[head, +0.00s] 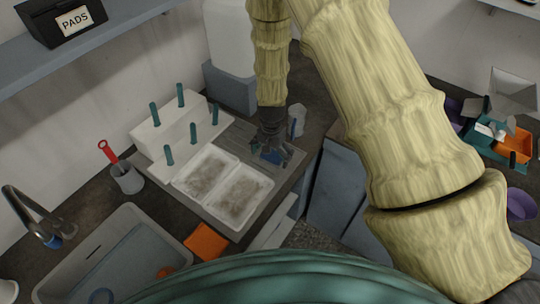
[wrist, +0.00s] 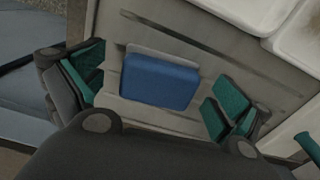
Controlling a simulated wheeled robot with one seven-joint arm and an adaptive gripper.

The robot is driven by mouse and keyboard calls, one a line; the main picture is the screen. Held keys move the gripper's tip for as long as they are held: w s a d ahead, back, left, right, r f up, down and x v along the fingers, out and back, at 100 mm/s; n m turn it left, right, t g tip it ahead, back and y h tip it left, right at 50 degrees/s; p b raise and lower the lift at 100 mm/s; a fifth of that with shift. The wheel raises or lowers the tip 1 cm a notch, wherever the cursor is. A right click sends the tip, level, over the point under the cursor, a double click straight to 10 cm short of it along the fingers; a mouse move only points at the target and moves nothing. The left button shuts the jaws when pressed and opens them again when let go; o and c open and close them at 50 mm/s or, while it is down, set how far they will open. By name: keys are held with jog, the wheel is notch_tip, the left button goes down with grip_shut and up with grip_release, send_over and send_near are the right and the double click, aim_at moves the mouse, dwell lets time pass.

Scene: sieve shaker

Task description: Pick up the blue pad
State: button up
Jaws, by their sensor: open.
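The blue pad (wrist: 160,82) is a flat rounded block lying on a light grey grooved board (wrist: 205,28) in the wrist view. In the head view the blue pad (head: 271,156) shows small, partly hidden under my gripper (head: 275,152). My gripper is open, and its teal-lined fingers stand on either side of the pad in the wrist view (wrist: 160,85). Gaps show between the pad and both fingers there. Whether the fingertips are at the pad's height I cannot tell.
Two white trays (head: 238,225) with brownish contents lie left of the pad. A white rack (head: 165,118) with teal pegs stands behind them. A white cup (head: 297,114) is close to my gripper. A sink (head: 55,290), an orange block (head: 206,243) and a PADS box (head: 62,22) are farther off.

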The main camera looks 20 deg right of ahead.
jog(key=shift+f, duration=0.3)
jog(key=shift+c, duration=0.4)
jog(key=shift+s, duration=0.1)
jog(key=c, duration=1.1)
jog(key=shift+r+b, duration=0.95)
jog(key=shift+r, duration=0.45)
jog(key=shift+s+r, duration=0.15)
jog(key=shift+r, duration=0.1)
jog(key=s+a+b, duration=0.1)
jog(key=s, duration=0.4)
jog(key=s+a+r+b, duration=0.1)
jog(key=s+b, duration=0.1)
jog(key=s, duration=0.3)
jog(key=s+a+b, duration=0.1)
jog(key=s+b, duration=0.1)
jog(key=s, duration=0.3)
jog(key=shift+s+a+r, duration=0.1)
jog(key=shift+a+r, duration=0.05)
jog(key=shift+r, duration=0.2)
